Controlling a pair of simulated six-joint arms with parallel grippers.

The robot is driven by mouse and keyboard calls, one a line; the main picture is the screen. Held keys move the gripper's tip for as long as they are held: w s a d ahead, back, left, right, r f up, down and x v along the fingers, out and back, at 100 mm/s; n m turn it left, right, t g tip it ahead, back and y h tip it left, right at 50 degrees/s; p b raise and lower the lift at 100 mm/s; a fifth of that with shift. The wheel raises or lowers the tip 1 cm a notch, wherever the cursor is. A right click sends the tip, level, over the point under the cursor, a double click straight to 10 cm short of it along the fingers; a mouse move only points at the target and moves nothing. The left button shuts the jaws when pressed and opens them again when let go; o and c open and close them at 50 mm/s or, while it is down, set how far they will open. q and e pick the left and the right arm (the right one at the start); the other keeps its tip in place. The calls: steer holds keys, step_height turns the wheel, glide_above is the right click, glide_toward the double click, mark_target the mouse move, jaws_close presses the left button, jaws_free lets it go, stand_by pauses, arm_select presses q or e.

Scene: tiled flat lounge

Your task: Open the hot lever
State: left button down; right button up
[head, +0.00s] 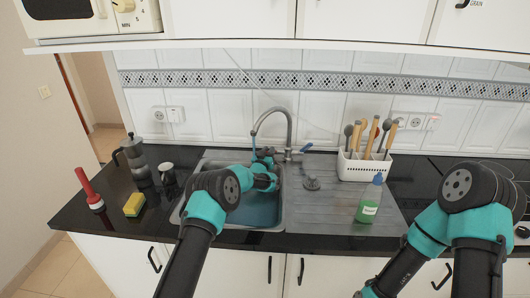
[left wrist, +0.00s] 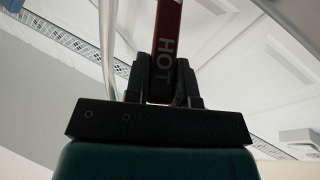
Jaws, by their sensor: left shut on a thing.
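The red hot lever (left wrist: 168,35), marked "HOT", stands between the fingers of my left gripper (left wrist: 164,78) in the left wrist view. The gripper is shut on it. In the head view my left gripper (head: 264,155) is over the back of the sink, just left of the faucet's base, and the red lever cannot be made out there. The curved metal faucet (head: 290,125) rises behind the sink, and its pipe also shows in the left wrist view (left wrist: 107,45). A blue lever (head: 306,147) sticks out right of the faucet. My right gripper is out of view.
The sink basin (head: 262,217) lies below my left arm. A green soap bottle (head: 369,203) and a white utensil rack (head: 365,168) stand to the right. A moka pot (head: 135,160), a mug (head: 167,174), a yellow sponge (head: 134,205) and a red-handled plunger (head: 88,188) stand left.

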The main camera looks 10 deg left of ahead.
arm_select(q)
steer(key=c, duration=1)
jaws_free()
steer(key=shift+o, duration=0.2)
steer(key=shift+s, duration=0.1)
steer(key=v, duration=1.1)
steer(key=shift+s, duration=0.4)
steer(key=shift+a, duration=0.15)
